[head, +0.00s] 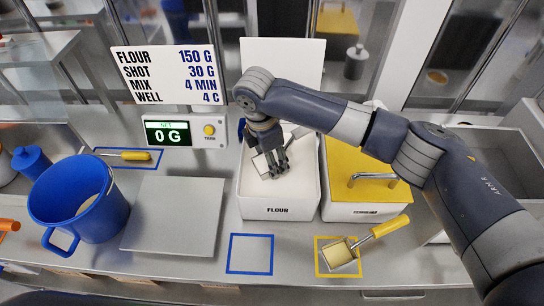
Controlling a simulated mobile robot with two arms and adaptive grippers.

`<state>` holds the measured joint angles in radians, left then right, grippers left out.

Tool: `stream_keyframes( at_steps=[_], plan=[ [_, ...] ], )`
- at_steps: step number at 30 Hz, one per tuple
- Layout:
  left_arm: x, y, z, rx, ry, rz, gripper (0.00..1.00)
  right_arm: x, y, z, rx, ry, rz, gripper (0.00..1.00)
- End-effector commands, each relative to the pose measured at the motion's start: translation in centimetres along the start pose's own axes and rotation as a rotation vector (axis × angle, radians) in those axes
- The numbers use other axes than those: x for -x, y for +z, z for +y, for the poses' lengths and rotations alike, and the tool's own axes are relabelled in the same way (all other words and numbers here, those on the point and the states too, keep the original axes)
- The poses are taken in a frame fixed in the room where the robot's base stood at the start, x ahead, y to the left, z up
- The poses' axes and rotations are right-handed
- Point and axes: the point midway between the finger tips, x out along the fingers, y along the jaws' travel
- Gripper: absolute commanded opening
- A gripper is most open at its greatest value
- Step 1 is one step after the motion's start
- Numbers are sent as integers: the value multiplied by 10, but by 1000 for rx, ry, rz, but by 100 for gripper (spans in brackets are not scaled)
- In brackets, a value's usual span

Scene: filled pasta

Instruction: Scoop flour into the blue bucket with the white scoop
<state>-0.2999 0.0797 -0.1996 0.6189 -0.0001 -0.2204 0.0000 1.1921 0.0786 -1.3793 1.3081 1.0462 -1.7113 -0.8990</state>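The blue bucket (82,215) stands upright at the left, with its handle toward the front; a pale patch shows inside it. The white flour bin (278,206), labelled FLOUR, stands in the middle and holds white flour. My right gripper (276,168) points down into the bin from above. A pale scoop (260,163), apparently the white scoop, is at its fingers, which look closed on it; the fingers partly hide it. A small blue piece shows at the bin's back left, possibly its handle. My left gripper is not in view.
A bare grey plate (174,216) lies between bucket and bin. The display (168,133) reads 0 G; the sign (168,75) lists flour 150 G. An empty blue square (250,254) is in front. A yellow-handled scoop (345,252) lies by the yellow-lidded bin (362,180).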

Motion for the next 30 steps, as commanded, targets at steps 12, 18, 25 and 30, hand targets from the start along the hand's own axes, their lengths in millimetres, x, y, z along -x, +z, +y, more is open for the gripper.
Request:
stream_keyframes(
  at_steps=[12,18,25,30],
  plan=[
    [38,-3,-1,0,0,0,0,38,6,0,0,0,0,28],
    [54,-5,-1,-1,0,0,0,54,8,0,0,0,1,28],
    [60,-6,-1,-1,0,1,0,70,10,0,0,1,0,28],
    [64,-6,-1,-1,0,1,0,78,12,0,0,1,0,28]
  ],
)
